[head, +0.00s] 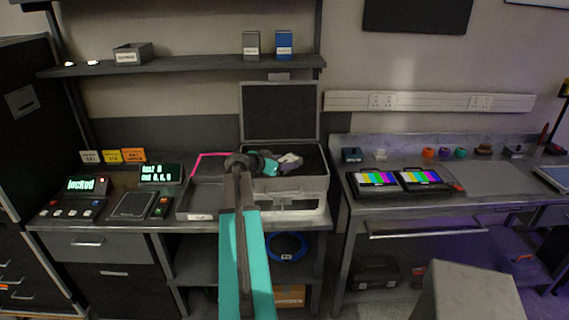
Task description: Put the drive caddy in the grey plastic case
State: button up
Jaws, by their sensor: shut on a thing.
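The grey plastic case (312,186) stands open on the left bench, its lid (279,111) upright at the back with a dark lining. My arm reaches up from the bottom of the picture to the case. My gripper (287,166) is over the open case and shut on a small white and dark thing, which looks like the drive caddy (291,158). The caddy is over the case's dark interior. I cannot tell whether it touches the lining. My wrist and the jaws hide part of the interior and of the caddy.
A grey tray (198,216) with a pink edge sits left of the case. Display boxes (160,174) and a control panel (80,196) stand farther left. A shelf (190,64) runs above the left bench.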

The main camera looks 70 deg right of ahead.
jog(key=shift+f+b, duration=0.4)
jog(key=shift+b, duration=0.4)
jog(key=o, duration=1.4)
jog(key=shift+r+p, duration=0.2)
jog(key=shift+p, duration=0.2)
jog(key=shift+r+p, duration=0.5)
jog(key=shift+p, duration=0.4)
jog(key=b+v, duration=0.4)
jog(key=v, duration=0.6)
jog(key=shift+w+a, duration=0.1)
jog(key=shift+a, duration=0.35)
jog(key=shift+w+a+r, duration=0.2)
jog(key=shift+a+r, duration=0.05)
jog(key=shift+a, duration=0.15)
